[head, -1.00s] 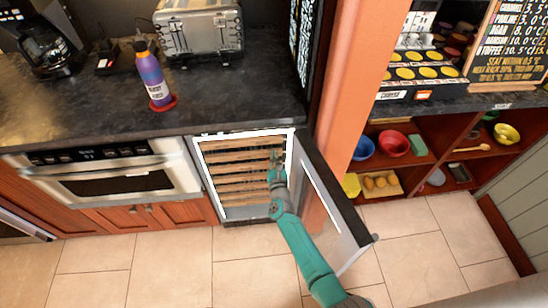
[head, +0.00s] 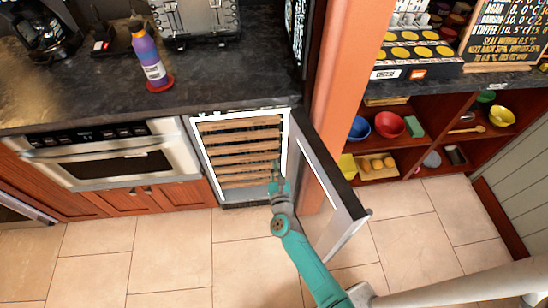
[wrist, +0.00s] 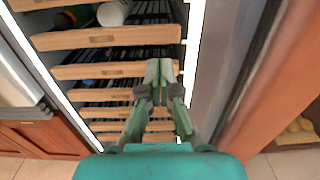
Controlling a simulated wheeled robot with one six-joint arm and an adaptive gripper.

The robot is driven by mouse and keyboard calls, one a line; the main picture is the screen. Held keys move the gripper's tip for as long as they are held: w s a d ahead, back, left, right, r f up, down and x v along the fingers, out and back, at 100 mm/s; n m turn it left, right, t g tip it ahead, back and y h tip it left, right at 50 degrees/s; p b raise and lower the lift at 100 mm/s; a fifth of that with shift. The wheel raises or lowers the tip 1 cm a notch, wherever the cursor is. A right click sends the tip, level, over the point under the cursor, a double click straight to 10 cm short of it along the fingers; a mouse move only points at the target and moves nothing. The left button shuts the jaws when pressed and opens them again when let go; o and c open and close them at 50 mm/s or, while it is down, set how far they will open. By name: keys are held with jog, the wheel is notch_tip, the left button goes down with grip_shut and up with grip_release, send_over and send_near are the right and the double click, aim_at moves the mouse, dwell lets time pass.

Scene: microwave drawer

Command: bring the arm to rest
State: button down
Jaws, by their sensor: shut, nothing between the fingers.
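My gripper (head: 277,170) is at the front of an open cooler with wooden shelves (head: 240,150), near its right side. In the wrist view my gripper (wrist: 160,75) has its fingers together, with nothing seen between them. It points at the wooden shelf fronts (wrist: 115,70). I cannot tell whether it touches them. My teal arm reaches up from the bottom of the head view. The cooler's door (head: 330,185) stands open to the right of my arm.
A microwave drawer (head: 110,155) is left of the cooler and looks shut. A purple bottle (head: 149,60) stands on the dark counter (head: 220,75). An orange post (head: 345,75) and a shelf unit with bowls (head: 389,125) are to the right. Tiled floor (head: 170,245) is open in front.

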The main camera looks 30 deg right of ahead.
jog(key=shift+s+a, duration=0.1)
jog(key=shift+s, duration=0.25)
jog(key=s+a+r+n+y, duration=0.1)
jog(key=s+r+n+y, duration=0.1)
jog(key=s+n, duration=0.95)
jog(key=s+a+r+n+y, duration=0.2)
jog(key=s+n, duration=0.6)
jog(key=s, duration=0.7)
jog(key=s+a+r+n+g+y, duration=0.1)
jog(key=s+a+r+n+g, duration=0.1)
jog(key=s+r+n, duration=1.4)
jog(key=s+n, duration=0.2)
jog(key=n, duration=0.2)
jog(key=shift+r+y, duration=0.25)
jog(key=shift+y, duration=0.05)
